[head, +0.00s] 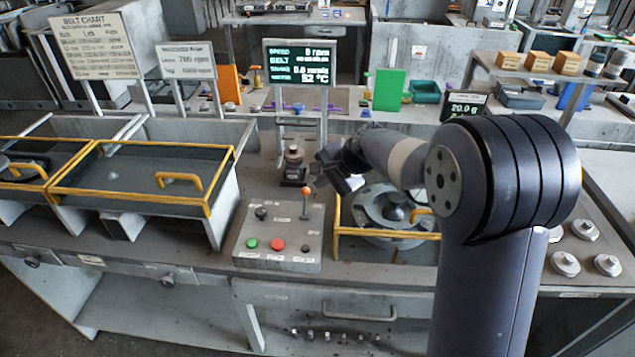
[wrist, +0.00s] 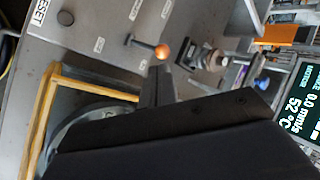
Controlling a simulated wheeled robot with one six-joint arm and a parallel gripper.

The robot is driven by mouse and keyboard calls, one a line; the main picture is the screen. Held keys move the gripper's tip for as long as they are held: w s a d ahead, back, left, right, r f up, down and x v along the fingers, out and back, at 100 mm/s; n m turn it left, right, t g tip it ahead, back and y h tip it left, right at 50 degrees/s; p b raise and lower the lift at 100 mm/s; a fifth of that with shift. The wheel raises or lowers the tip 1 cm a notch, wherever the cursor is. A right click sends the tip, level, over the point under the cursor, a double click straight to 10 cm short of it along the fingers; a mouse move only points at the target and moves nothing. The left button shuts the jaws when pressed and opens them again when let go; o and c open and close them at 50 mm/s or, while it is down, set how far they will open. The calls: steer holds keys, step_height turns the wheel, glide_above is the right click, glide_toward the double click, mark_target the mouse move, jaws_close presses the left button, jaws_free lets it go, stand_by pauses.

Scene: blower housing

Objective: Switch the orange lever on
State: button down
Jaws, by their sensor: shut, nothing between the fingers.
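The orange lever (head: 306,194) stands on a grey control box (head: 250,232) on the bench; its orange ball tops a thin stalk that looks near upright in the head view. In the wrist view the orange ball (wrist: 161,52) lies just beyond my fingertips, with its stalk running to the left. My gripper (head: 322,172) is shut and empty, just above and right of the lever. In the wrist view my gripper (wrist: 158,75) points at the ball; whether it touches cannot be told.
A yellow-framed bay (head: 345,232) lies right of the box, a yellow-framed tray (head: 125,203) left. A display (head: 299,62) reading 0 rpm stands behind.

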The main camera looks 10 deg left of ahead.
steer(key=w+d+r+b, duration=0.1)
steer(key=w+d+r, duration=0.2)
steer(key=d+r, duration=0.2)
step_height(320, 180, up, 3)
steer(key=shift+r, duration=0.15)
steer(key=shift+s+a, duration=0.1)
glide_toward(305, 188)
steer(key=x, duration=0.4)
steer(key=shift+s, duration=0.15)
steer(key=shift+a+f, duration=0.1)
steer(key=shift+f, duration=0.1)
steer(key=shift+w, duration=0.2)
steer(key=shift+r, duration=0.1)
